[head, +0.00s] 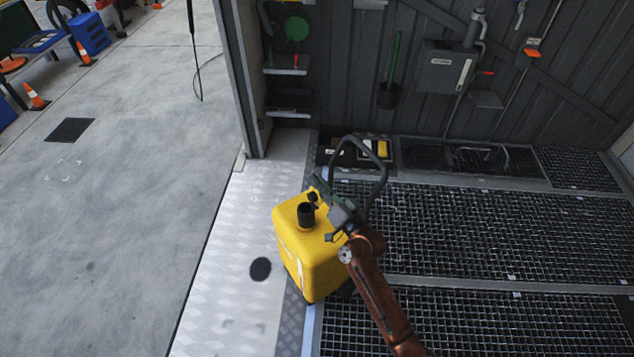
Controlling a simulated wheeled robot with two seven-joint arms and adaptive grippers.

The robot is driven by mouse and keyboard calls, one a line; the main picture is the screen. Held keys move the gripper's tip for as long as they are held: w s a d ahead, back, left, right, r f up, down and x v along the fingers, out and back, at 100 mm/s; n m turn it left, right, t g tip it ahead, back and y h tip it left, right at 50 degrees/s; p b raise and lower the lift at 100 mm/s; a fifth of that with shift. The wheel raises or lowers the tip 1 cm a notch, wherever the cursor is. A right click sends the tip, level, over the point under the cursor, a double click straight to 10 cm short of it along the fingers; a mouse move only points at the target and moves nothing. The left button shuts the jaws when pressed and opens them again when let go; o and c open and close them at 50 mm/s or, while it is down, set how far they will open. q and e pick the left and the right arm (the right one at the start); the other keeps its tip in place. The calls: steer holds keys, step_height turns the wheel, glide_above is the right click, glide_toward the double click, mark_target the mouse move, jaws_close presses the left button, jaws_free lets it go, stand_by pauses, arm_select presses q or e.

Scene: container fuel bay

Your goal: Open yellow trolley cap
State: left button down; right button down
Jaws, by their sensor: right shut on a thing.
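The yellow trolley (300,252) stands upright on the metal floor, with a dark curved handle (381,165) rising behind it. A black round filler neck (305,215) sticks up from its top. My right gripper (318,193) is above the trolley's top, just right of the neck, and is shut on a small black piece that looks like the cap (312,198). The cap is beside and slightly above the neck; whether they touch is hard to tell. The gripper hides part of the trolley's top right. My left gripper is not in view.
Grated floor (480,230) fills the right side. A grey wall box (446,68) and a shelf (287,66) are at the back. A door frame edge (240,75) stands behind left. Concrete floor (130,200) on the left is mostly clear, with an orange cone (36,98) far off.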

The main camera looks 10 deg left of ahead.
steer(key=shift+s+a+f, duration=0.1)
steer(key=shift+a+f, duration=0.05)
steer(key=shift+f, duration=0.05)
steer(key=c, duration=2.2)
jaws_free()
steer(key=shift+o, duration=0.6)
steer(key=shift+r, duration=0.1)
steer(key=shift+s+d, duration=0.2)
steer(key=shift+d, duration=0.15)
steer(key=v, duration=1.1)
steer(key=shift+s+d, duration=0.1)
